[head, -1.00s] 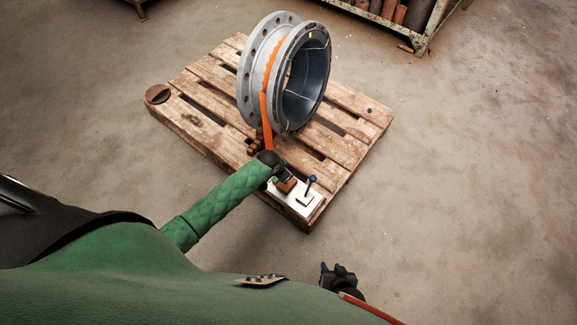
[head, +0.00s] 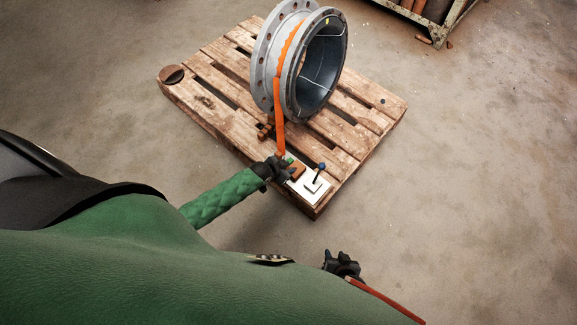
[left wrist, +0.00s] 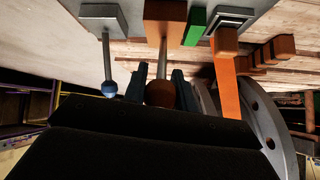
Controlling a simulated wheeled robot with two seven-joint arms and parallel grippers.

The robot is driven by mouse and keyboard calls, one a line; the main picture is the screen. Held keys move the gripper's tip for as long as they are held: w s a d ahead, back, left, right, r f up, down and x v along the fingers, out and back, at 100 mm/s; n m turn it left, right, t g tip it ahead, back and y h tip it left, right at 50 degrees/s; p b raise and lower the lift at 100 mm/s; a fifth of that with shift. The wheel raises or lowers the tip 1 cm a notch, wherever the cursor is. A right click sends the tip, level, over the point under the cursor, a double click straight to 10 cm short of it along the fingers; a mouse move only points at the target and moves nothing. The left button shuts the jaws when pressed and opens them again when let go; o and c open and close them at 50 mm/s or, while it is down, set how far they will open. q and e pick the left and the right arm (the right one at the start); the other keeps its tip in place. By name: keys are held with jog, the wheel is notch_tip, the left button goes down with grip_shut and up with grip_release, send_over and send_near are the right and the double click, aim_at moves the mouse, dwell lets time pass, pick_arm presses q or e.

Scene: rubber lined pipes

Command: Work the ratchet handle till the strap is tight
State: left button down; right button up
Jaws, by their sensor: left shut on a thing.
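A white plate (head: 317,190) at the pallet's near corner carries a brown ratchet block (head: 297,172) and a lever with a blue knob (head: 321,167). In the left wrist view, a metal rod with a brown ball knob (left wrist: 160,93) extends from the brown block (left wrist: 165,12). My left gripper (head: 281,170) is shut on this knob, one finger on each side. The orange strap (head: 278,105) runs from the flanged pipe (head: 262,60) down to the plate and also shows beside a metal buckle (left wrist: 232,18). My right gripper (head: 342,264) is low in the head view; its jaws are unclear.
The blue-knobbed lever (left wrist: 107,80) stands close beside my left fingers. A green block (left wrist: 195,25) sits between ratchet and buckle. The wooden pallet (head: 215,110) bears the pipe. A metal crate (head: 440,30) stands at the back right. Floor to the right is clear.

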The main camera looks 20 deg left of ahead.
pick_arm(q)
jog(key=shift+s+f, duration=0.15)
jog(key=shift+f, duration=0.05)
jog(key=c, duration=1.1)
grip_release()
jog(key=shift+r, duration=0.15)
jog(key=v, duration=0.7)
jog(key=shift+s+a+r+p, duration=0.15)
jog(key=shift+s+r+p, duration=0.05)
jog(key=shift+p, duration=0.15)
